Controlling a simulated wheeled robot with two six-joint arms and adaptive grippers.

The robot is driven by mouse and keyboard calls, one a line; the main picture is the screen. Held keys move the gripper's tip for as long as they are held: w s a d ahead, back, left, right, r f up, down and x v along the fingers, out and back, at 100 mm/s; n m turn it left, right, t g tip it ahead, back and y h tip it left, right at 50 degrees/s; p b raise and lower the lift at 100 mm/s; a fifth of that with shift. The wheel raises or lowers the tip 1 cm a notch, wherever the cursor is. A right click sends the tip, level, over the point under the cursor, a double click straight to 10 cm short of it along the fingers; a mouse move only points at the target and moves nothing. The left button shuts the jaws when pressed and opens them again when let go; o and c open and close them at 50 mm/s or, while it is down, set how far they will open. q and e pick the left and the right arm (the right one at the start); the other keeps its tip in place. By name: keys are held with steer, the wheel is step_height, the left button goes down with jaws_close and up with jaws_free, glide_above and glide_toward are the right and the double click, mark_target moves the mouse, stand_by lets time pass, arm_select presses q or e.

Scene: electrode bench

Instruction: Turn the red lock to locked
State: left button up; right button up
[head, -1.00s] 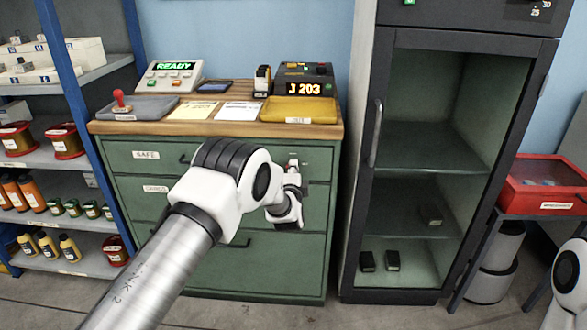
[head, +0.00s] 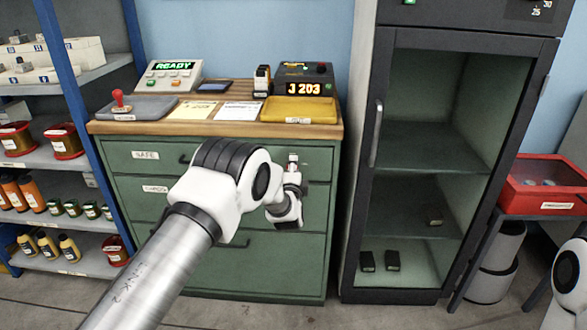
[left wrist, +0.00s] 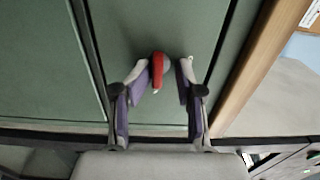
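The red lock (left wrist: 157,68) is a small red handle on a green drawer front (left wrist: 120,30), seen in the left wrist view, with a rounded grey part beside it. My left gripper (left wrist: 165,72) is open, with one finger on each side of the red handle. The handle is nearer to the left finger in that view, and a gap shows to the right finger. I cannot tell whether the left finger touches it. In the head view my left wrist is at the upper right of the green cabinet (head: 285,265) and hides the lock. My right gripper is not in view.
The wooden worktop (head: 222,128) above the drawers holds a yellow tray (head: 298,108), a grey tray with a red knob, papers and devices. A dark glass-door cabinet (head: 420,150) stands to the right. Shelves (head: 85,75) with jars and bottles stand at the left.

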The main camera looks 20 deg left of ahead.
arm_select(q)
steer(key=v, duration=1.2)
